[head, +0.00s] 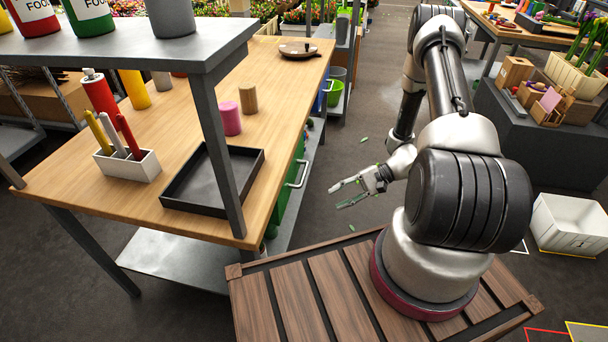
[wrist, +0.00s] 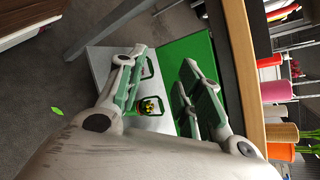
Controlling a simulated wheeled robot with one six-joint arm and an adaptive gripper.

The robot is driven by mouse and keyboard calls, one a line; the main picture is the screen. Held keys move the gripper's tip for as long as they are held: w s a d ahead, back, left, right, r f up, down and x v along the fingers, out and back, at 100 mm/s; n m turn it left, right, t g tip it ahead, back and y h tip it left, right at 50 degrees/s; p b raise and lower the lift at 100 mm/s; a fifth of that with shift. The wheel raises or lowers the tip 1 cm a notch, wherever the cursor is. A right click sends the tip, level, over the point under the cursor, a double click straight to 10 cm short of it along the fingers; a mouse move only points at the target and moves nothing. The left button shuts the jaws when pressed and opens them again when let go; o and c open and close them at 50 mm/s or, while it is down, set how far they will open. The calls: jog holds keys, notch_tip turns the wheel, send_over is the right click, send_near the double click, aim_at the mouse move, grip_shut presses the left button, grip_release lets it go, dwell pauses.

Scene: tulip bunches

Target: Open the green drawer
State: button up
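The green drawer (head: 285,203) is under the right edge of the wooden workbench, partly hidden by the tabletop. Its front looks about level with the bench edge. Its pale metal handle (head: 298,174) faces right, towards my arm. My gripper (head: 339,195) is open and empty over the floor, to the right of the handle and apart from it. In the wrist view, the green drawer (wrist: 175,48) shows as a green panel beyond my spread fingers (wrist: 163,62).
The workbench (head: 185,190) holds a black tray (head: 180,199), a white pen holder (head: 125,165) and a pink cylinder (head: 230,118). A blue drawer (head: 323,98) sits farther along. A grey shelf post (head: 217,150) rises at the near corner.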

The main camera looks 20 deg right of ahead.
jog(key=w+a+f+t, duration=0.1)
jog(key=w+f+t, duration=0.3)
jog(key=w+f, duration=0.15)
jog(key=n+t, duration=0.3)
send_near(304, 172)
jog(key=w+a+f, duration=0.1)
jog(key=a, duration=0.1)
jog(key=shift+x, duration=3.85)
jog(key=shift+f, duration=0.15)
jog(key=shift+c, duration=0.3)
grip_shut()
